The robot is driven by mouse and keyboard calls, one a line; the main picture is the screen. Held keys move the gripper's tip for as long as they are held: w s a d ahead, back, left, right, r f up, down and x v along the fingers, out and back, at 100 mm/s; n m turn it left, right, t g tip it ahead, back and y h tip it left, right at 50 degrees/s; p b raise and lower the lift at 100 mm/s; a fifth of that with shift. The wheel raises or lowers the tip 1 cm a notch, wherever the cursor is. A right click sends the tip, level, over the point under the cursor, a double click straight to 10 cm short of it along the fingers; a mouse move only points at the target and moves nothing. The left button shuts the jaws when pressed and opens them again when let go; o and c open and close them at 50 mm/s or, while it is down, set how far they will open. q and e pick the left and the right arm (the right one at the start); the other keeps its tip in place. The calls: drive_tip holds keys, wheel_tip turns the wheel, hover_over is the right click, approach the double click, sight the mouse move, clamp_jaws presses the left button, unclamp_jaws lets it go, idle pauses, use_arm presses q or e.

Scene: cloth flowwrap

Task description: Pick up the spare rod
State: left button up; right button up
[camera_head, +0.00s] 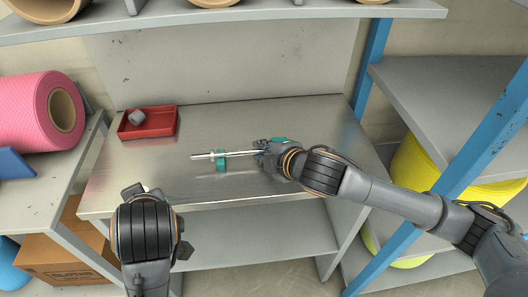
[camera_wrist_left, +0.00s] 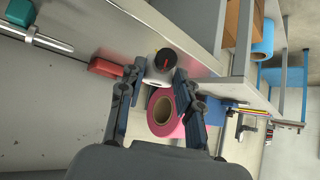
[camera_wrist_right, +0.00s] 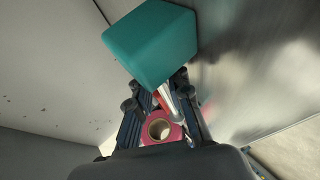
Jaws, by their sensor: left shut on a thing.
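The spare rod (camera_head: 236,154), a thin metal bar with a collar near its left end, lies level on teal blocks (camera_head: 221,162) on the metal table. It also shows in the left wrist view (camera_wrist_left: 45,40). My right gripper (camera_head: 262,148) is at the rod's right end. In the right wrist view its fingers (camera_wrist_right: 163,86) stand apart on either side of the rod, and a teal block (camera_wrist_right: 152,42) is close in front. My left gripper (camera_head: 137,188) is low at the table's front left, shut on a white cylindrical piece with a dark centre (camera_wrist_left: 160,66).
A red tray (camera_head: 160,130) with a grey piece (camera_head: 136,117) stands at the table's back left. A pink roll (camera_head: 38,115) lies on the left shelf. A blue post (camera_head: 370,55) and shelves stand on the right. The table's right back is clear.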

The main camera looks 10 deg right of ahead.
drive_tip(key=shift+w+a+f, duration=0.15)
drive_tip(key=shift+w, duration=0.15)
drive_tip(key=shift+s, duration=0.1)
clamp_jaws()
